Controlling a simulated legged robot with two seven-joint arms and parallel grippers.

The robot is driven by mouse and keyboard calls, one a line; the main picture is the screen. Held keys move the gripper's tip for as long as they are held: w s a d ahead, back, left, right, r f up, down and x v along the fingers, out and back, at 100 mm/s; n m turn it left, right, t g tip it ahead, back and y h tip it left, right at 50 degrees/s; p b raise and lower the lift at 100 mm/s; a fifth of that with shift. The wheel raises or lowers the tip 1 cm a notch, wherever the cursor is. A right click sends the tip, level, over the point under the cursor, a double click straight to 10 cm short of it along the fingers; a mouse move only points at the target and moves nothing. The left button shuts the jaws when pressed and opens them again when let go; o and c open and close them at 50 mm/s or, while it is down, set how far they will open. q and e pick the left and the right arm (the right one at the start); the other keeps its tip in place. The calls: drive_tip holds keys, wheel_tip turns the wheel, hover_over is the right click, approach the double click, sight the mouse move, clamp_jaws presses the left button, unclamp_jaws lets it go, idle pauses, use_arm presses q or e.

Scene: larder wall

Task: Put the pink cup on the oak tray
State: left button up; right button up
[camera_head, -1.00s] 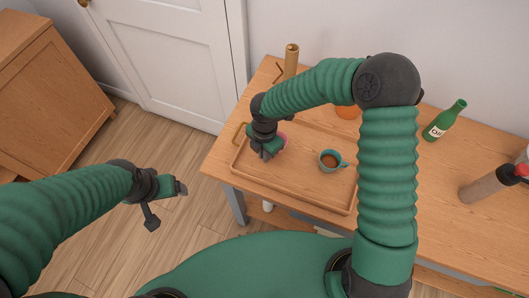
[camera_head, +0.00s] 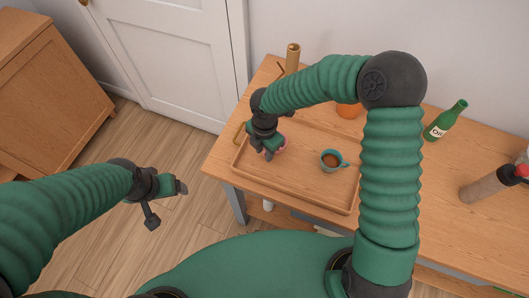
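The pink cup (camera_head: 282,146) is mostly hidden behind my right gripper (camera_head: 264,152). It appears over or on the left part of the oak tray (camera_head: 290,191); I cannot tell whether it touches the tray floor. My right gripper is right at the cup, fingers pointing down, and whether they grip it is not clear. My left gripper (camera_head: 168,205) is open and empty, off the table's left side above the floor.
A teal cup (camera_head: 332,161) with brown contents stands on the tray, right of the pink cup. A green oil bottle (camera_head: 445,120), a red-topped bottle (camera_head: 492,185), an orange item (camera_head: 348,111) and a tan cylinder (camera_head: 292,58) stand on the table (camera_head: 433,215).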

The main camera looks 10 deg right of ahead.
wheel_tip(320, 180, up, 10)
drive_tip(key=s+d+m+t, duration=0.1)
drive_tip(key=s+d+m, duration=0.4)
drive_tip(key=m, duration=0.7)
drive_tip(key=s+d+m+t, duration=0.1)
drive_tip(key=s+d+m, duration=0.4)
drive_tip(key=m, duration=0.7)
drive_tip(key=shift+s+d+m+t, duration=0.3)
drive_tip(key=shift+s+d+m, duration=0.1)
drive_tip(key=shift+s, duration=0.3)
drive_tip(key=shift+s, duration=0.1)
